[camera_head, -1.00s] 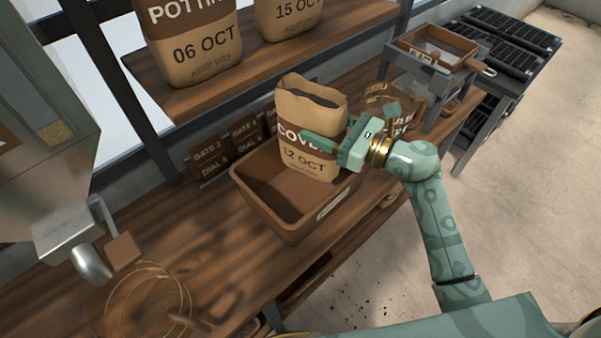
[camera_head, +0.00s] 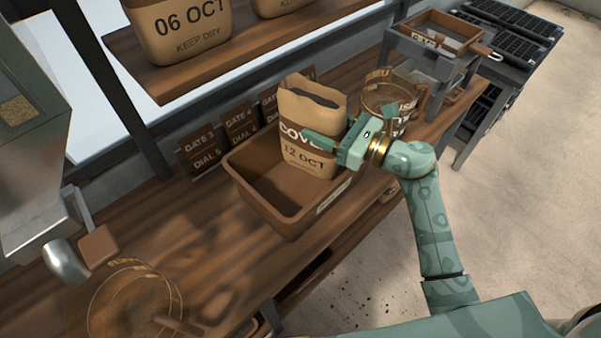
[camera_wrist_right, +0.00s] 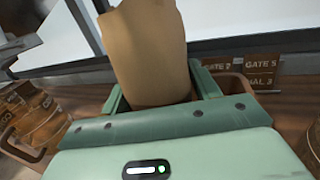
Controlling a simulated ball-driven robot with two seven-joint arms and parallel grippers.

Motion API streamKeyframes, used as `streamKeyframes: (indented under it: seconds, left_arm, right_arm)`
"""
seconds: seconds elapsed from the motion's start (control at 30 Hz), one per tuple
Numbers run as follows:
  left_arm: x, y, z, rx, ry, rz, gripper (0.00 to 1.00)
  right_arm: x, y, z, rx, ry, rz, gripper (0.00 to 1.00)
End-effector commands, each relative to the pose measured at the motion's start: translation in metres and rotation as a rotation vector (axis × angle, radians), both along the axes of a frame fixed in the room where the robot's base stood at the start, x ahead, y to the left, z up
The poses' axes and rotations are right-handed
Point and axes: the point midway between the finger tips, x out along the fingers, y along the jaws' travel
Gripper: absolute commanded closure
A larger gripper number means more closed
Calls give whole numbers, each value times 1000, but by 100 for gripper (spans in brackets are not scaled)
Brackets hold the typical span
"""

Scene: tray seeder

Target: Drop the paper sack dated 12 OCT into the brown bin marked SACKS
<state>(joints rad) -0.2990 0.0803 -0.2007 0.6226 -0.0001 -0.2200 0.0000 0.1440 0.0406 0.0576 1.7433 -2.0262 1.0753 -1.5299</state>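The paper sack dated 12 OCT (camera_head: 312,112) is upright with a slight tilt at the right end of the brown bin (camera_head: 262,212). Its lower end is inside the rim; whether it touches the floor of the bin is hidden. The bin has a pale label on its front, too small to read. My right gripper (camera_head: 335,143) has its fingers around the sack, one across its printed front. In the right wrist view the sack (camera_wrist_right: 150,50) sits between both fingers (camera_wrist_right: 160,98). My left gripper is not in view.
Dial cards (camera_head: 240,125) stand behind the bin. A glass jar (camera_head: 388,95) stands just right of the sack. A shelf (camera_head: 160,84) with other sacks, one dated 06 OCT (camera_head: 185,30), hangs above. A metal machine (camera_head: 35,215) and a round glass vessel (camera_head: 125,300) are at left.

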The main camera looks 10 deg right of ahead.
Motion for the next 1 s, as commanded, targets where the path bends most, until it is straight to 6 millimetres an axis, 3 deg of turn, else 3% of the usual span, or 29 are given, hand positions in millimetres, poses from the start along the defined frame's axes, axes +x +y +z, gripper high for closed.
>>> streamKeyframes:
  seconds: [0.03,0.1,0.47,1.0]
  left_arm:
    - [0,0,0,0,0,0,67]
    - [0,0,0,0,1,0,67]
    - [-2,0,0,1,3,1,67]
    - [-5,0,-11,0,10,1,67]
  right_arm:
    - [0,0,1,-1,-1,0,28]
    - [0,0,1,-1,-1,0,13]
    - [-4,-5,-1,-3,0,-1,13]
    - [-90,-100,-3,-4,3,1,13]
